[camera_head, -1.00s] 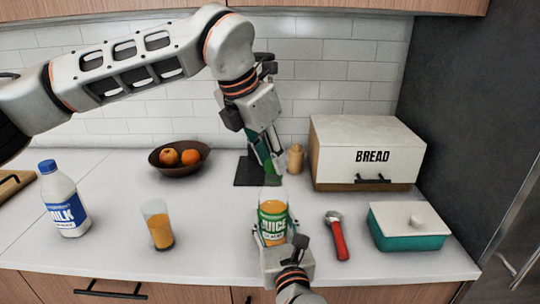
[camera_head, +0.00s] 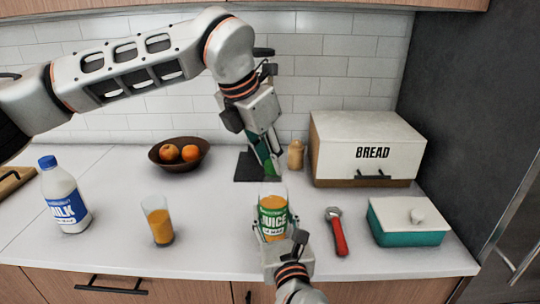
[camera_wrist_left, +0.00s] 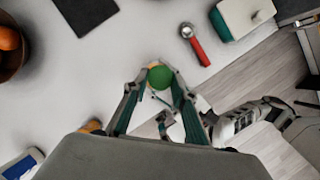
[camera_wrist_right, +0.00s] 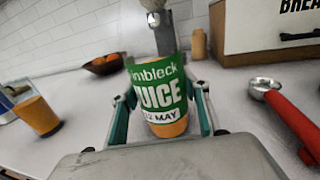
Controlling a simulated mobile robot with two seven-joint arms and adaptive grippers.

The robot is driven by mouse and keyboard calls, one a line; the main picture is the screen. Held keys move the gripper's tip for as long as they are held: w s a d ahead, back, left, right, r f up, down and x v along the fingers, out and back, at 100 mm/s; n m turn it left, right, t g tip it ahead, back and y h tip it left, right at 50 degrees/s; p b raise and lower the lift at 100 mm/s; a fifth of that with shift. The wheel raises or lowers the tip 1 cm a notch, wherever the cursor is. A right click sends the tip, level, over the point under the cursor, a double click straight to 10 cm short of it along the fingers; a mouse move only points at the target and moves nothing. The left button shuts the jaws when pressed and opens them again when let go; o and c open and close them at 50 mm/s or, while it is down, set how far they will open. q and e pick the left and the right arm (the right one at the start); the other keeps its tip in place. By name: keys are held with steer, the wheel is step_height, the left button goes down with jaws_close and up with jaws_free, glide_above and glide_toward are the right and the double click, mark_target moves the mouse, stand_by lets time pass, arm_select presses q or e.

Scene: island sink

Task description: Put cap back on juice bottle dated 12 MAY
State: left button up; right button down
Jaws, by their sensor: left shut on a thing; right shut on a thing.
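The juice bottle (camera_head: 272,219) has a green label and orange juice and stands upright on the counter. In the right wrist view its label (camera_wrist_right: 160,98) reads JUICE and 12 MAY. My right gripper (camera_head: 274,236) is shut on the bottle from the front, with a finger on each side. My left gripper (camera_head: 270,172) reaches down over the bottle's top. In the left wrist view it is shut on a round green cap (camera_wrist_left: 160,77), which lies over the bottle. The cap hides the bottle's mouth there, and I cannot tell whether they touch.
A glass of juice (camera_head: 159,222) and a milk bottle (camera_head: 62,197) stand left. A red-handled tool (camera_head: 337,232) and a teal lidded dish (camera_head: 406,222) lie right. Behind are a fruit bowl (camera_head: 157,153), a dark mat (camera_head: 246,170), a small wooden bottle (camera_head: 296,154) and the bread box (camera_head: 345,150).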

arm_select(q)
steer(key=m, duration=0.1)
steer(key=m+g, duration=0.1)
steer(key=m, duration=0.2)
steer(key=shift+w+a+h, duration=0.15)
steer(key=shift+w+h, duration=0.1)
steer(key=shift+h, duration=0.15)
steer(key=m+g, duration=0.1)
steer(key=m, duration=0.2)
steer(key=shift+w+m+g, duration=0.2)
steer(key=shift+m+g, duration=0.2)
steer(key=m, duration=0.2)
steer(key=m+g, duration=0.2)
steer(key=m, duration=0.1)
steer(key=shift+w+m, duration=0.3)
steer(key=shift+m+g, duration=0.6)
steer(key=shift+m, duration=0.8)
steer(key=o, duration=0.7)
steer(key=shift+r, duration=0.1)
